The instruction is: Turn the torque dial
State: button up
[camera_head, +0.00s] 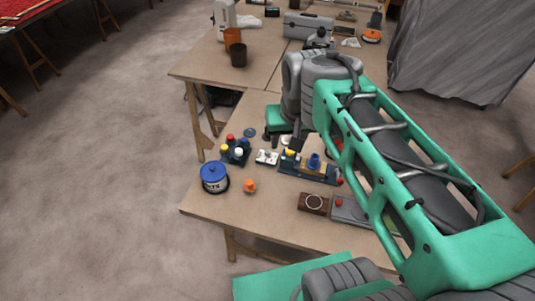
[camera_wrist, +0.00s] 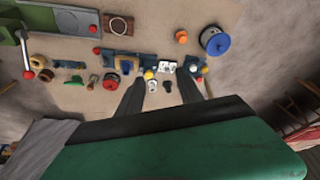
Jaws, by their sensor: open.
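No part is clearly marked as the torque dial. One candidate is a blue knob (camera_head: 314,160) on a tan and dark blue fixture, which also shows in the wrist view (camera_wrist: 119,56). Another is a brown block with a pale ring on top (camera_head: 314,204), seen in the wrist view too (camera_wrist: 118,26). My gripper (camera_head: 282,142) is open and empty above the bench, left of and behind the blue-knob fixture in the head view. In the wrist view its two dark fingers (camera_wrist: 160,78) are spread apart, with small white parts (camera_wrist: 167,66) by the tips.
A blue-lidded pot (camera_head: 214,178), an orange piece (camera_head: 250,186) and a cluster of coloured knobs (camera_head: 235,149) stand on the bench (camera_head: 215,205). A grey plate with a red knob (camera_head: 350,209) lies beside the ringed block. Brown cups (camera_head: 238,54) stand farther back. The bench's front-left corner is bare.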

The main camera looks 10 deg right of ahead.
jog(key=w+f+m+g+b, duration=0.25)
jog(key=w+f+b, duration=0.35)
jog(key=w+f, duration=0.6)
jog(key=m+g+b, duration=0.1)
jog(key=m+b, duration=0.1)
jog(key=b, duration=0.2)
send_over(268, 151)
notch_tip(268, 151, down, 9)
jog(key=shift+s+f, duration=0.1)
notch_tip(268, 151, down, 8)
jog(key=shift+r, duration=0.2)
jog(key=shift+c, duration=0.2)
grip_shut()
